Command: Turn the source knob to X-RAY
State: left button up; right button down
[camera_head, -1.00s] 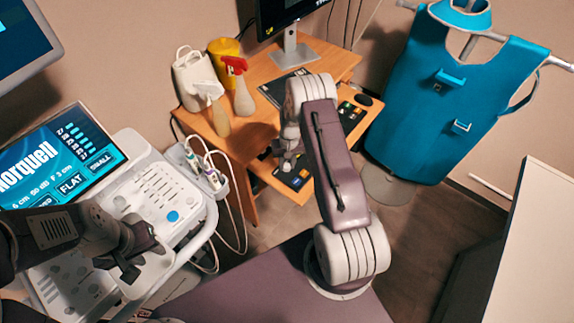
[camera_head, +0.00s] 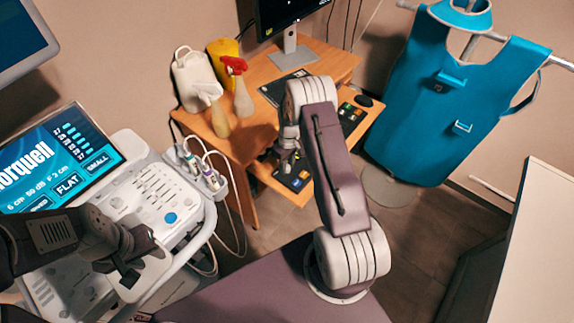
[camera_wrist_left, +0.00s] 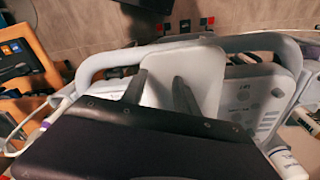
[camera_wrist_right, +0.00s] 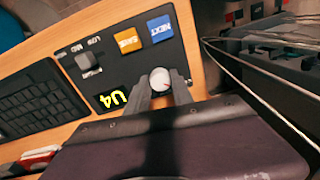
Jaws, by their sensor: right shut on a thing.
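A white round knob (camera_wrist_right: 159,79) with a small red mark sits on the dark control panel (camera_wrist_right: 115,72) in the right wrist view. My right gripper (camera_wrist_right: 162,82) has its fingers on either side of this knob and is shut on it; the fingers hide any lettering around it. In the head view the right gripper (camera_head: 286,155) is low at the panel (camera_head: 292,178) on the desk. My left gripper (camera_head: 128,272) hangs over the front of the ultrasound cart; in its wrist view (camera_wrist_left: 160,85) its fingers are apart with nothing held between them.
The panel also holds a grey knob (camera_wrist_right: 88,64) by LOW and MID labels, an orange SAVE button (camera_wrist_right: 128,39), a blue NEXT button (camera_wrist_right: 159,28) and a yellow display (camera_wrist_right: 112,99). Spray bottles (camera_head: 240,90) stand on the desk. A blue apron (camera_head: 440,100) hangs at right.

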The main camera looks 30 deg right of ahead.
aim_at(288, 166)
dwell(0.4)
jog(key=c, duration=1.1)
grip_release()
jog(key=shift+r, duration=0.1)
notch_tip(288, 166, up, 9)
jog(key=shift+d, duration=0.2)
jog(key=shift+w, duration=0.1)
